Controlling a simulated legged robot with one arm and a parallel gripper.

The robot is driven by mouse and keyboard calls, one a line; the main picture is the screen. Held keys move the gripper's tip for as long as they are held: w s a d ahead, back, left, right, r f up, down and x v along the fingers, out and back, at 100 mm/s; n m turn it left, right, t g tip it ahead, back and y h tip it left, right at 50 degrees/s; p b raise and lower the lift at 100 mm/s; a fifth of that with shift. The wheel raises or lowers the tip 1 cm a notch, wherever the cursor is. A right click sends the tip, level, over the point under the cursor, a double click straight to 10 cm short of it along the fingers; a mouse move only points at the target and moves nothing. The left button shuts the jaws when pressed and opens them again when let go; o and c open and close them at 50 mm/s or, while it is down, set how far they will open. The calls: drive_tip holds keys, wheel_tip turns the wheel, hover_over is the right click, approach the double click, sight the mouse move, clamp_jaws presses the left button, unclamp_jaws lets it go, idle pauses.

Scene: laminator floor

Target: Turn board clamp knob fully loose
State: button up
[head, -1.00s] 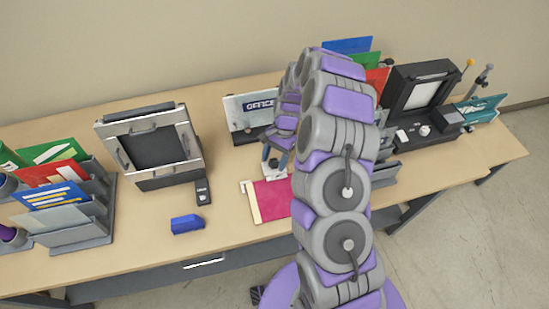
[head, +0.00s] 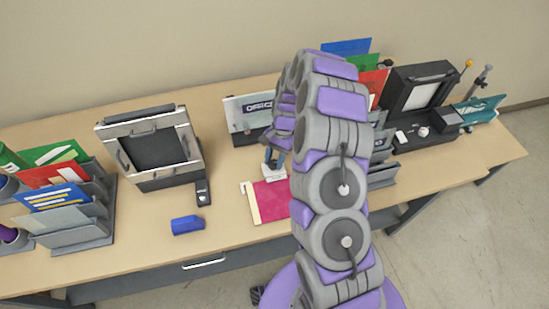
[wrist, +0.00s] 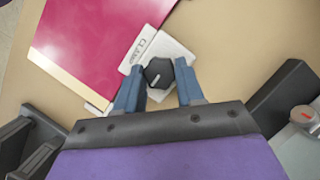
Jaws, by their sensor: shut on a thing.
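The clamp knob (wrist: 158,73), dark and many-sided with a pale mark on top, sits on a white clamp plate (wrist: 165,46) with printed lettering in the wrist view. The magenta board (wrist: 95,35) with a cream edge strip lies at the plate's left; it also shows on the table in the head view (head: 274,198). My gripper (wrist: 160,68) has its two blue fingers on either side of the knob and is shut on it. In the head view my gripper (head: 273,158) is at the board's back edge, and the knob is hard to make out there.
File racks (head: 75,225) are far left; a black machine (head: 425,110) is at right.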

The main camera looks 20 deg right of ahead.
drive_tip(key=o, duration=1)
drive_tip(key=p+v, duration=0.2)
drive_tip(key=v, duration=1.5)
drive_tip(key=shift+r, duration=0.2)
